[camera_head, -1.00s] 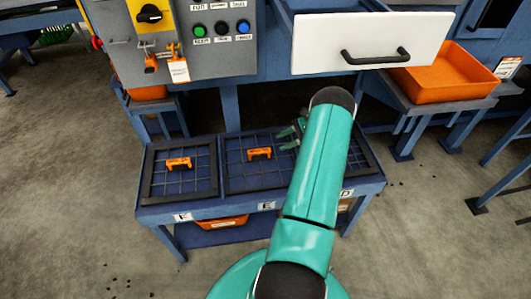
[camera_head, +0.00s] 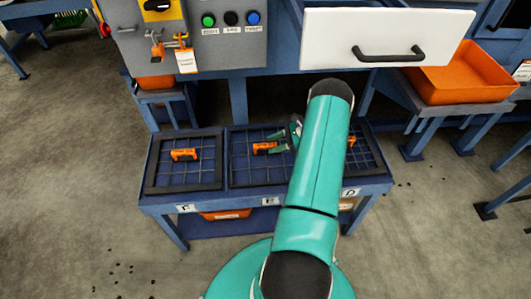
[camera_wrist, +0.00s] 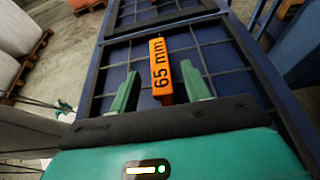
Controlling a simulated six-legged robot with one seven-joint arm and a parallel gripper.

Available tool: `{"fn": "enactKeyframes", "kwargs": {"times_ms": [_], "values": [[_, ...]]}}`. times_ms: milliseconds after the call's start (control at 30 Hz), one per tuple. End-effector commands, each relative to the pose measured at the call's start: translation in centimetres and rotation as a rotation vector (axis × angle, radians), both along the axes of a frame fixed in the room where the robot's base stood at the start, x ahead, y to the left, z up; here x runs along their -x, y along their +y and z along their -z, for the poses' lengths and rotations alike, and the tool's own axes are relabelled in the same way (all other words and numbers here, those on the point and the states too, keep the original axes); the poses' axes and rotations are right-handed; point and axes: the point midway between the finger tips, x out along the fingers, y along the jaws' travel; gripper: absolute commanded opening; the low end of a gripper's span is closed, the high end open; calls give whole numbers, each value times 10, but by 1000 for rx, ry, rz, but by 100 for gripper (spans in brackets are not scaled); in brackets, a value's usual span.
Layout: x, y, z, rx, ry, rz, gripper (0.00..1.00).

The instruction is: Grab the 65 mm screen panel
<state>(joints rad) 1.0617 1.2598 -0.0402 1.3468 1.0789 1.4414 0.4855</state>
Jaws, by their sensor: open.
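The 65 mm screen panel (camera_wrist: 108,72) is a dark-framed wire grid with an orange handle (camera_wrist: 161,75) marked "65 mm" in the wrist view. In the head view, the middle panel (camera_head: 242,170) lies flat on the blue rack above label E, its handle (camera_head: 263,148) partly hidden by my gripper (camera_head: 277,142). My gripper is open. In the wrist view, its green fingers stand on either side of the handle with gaps showing. I cannot tell how far above the panel the fingertips are.
Another panel (camera_head: 183,185) with an orange handle lies at left above label F, and part of one shows at right above D. A white drawer (camera_head: 385,38) with a black handle hangs above the rack. An orange bin (camera_head: 460,85) stands at right.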

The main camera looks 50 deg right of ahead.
Motion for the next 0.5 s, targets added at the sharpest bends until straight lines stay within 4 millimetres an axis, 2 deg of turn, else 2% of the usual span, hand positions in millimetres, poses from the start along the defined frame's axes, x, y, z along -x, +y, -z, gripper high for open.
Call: {"fn": "enactKeyframes", "kwargs": {"times_ms": [233, 500], "values": [[-22, 24, 17, 0, 1, -2, 47], [-25, 27, 19, 0, 0, -1, 47]]}}
